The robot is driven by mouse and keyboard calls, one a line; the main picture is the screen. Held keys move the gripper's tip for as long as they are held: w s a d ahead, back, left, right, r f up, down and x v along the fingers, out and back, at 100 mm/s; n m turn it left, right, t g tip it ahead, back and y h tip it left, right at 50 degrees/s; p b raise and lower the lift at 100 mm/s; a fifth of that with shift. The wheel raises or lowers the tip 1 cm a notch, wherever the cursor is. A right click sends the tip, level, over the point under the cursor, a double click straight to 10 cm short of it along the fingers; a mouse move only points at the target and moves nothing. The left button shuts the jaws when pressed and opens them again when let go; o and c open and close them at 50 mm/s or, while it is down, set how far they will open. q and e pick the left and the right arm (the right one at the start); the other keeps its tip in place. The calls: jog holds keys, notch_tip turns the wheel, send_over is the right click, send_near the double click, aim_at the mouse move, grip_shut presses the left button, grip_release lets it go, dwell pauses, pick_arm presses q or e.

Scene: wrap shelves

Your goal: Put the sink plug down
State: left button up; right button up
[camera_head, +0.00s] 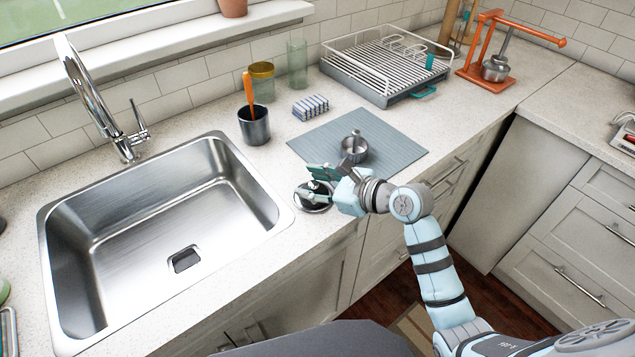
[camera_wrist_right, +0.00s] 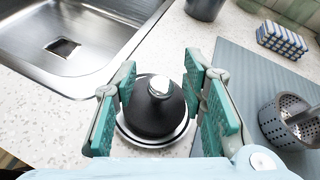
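The sink plug (camera_head: 313,201) is a dark cone with a shiny metal knob and a pale metal rim. It appears to rest upright on the speckled counter, between the sink and the grey-blue mat. In the right wrist view the plug (camera_wrist_right: 155,117) stands between the teal finger pads of my right gripper (camera_wrist_right: 163,88). The pads are spread, with gaps visible beside the knob; contact lower down is hard to judge. In the head view my right gripper (camera_head: 323,182) is over the plug and partly hides it. My left gripper is not in view.
The steel sink (camera_head: 168,225) lies left of the plug. The mat (camera_head: 385,142) holds a perforated strainer (camera_head: 354,151) close to the gripper. A dark cup (camera_head: 255,128), a striped sponge (camera_head: 310,107) and a dish rack (camera_head: 385,65) stand behind. The counter's front edge is near.

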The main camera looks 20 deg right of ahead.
jog(key=p+v, duration=0.2)
jog(key=v, duration=1)
jog(key=shift+p, duration=0.4)
jog(key=shift+f, duration=0.1)
